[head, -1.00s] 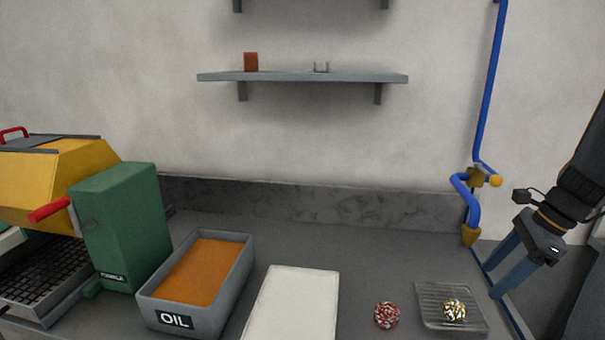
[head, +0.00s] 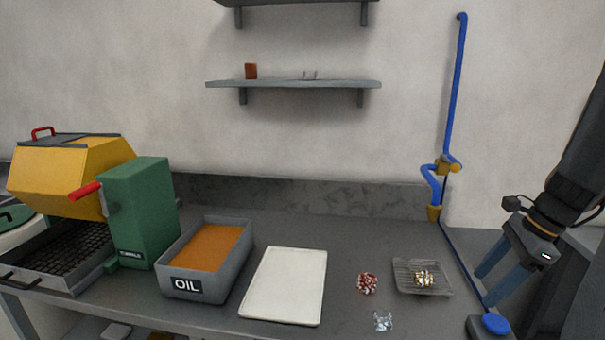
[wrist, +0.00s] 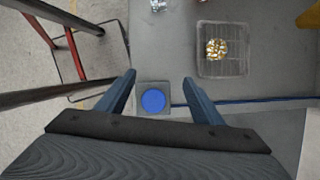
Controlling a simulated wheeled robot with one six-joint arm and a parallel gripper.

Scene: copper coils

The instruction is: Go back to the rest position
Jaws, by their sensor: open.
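My gripper (head: 492,284) is at the right side of the head view, above the counter's right end. Its two blue fingers are apart with nothing held between them. In the wrist view my gripper (wrist: 158,92) points down with its fingers spread. A blue round button on a dark square base (wrist: 153,101) shows between the fingertips, below them. The same button (head: 495,324) sits at the lower right of the head view, just below the fingers.
A wire tray (head: 408,287) holds a gold-and-white coil (head: 424,279). A red-and-white coil (head: 367,283) and a silver-clear one (head: 383,321) lie left of it. Further left are a white board (head: 285,286), the oil bin (head: 164,257) and a green machine (head: 150,215). A blue pipe (head: 454,110) runs up the wall.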

